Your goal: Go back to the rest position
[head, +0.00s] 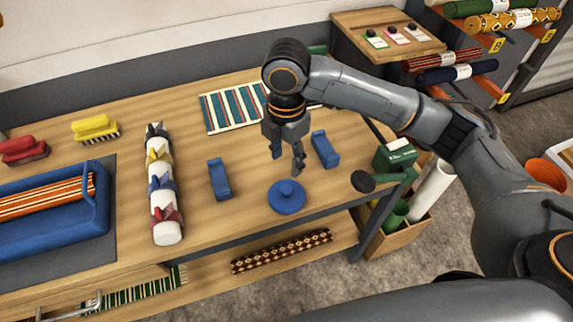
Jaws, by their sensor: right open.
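My right gripper (288,160) is open and empty, pointing down above the wooden table (235,235). Its arm comes in from the right side of the head view. Below it on the table is a round blue lidded piece (287,198), which the fingers seem not to touch. A blue block (219,180) lies left of the gripper and another blue block (325,149) lies close to its right. My left gripper is not in view.
A white roll with coloured clips (163,190), a blue tray (60,250) with a striped rug, and yellow (94,127) and red brushes stand to the left. A striped mat (232,108) lies behind. A box with rolls (405,225) stands by the table's right end.

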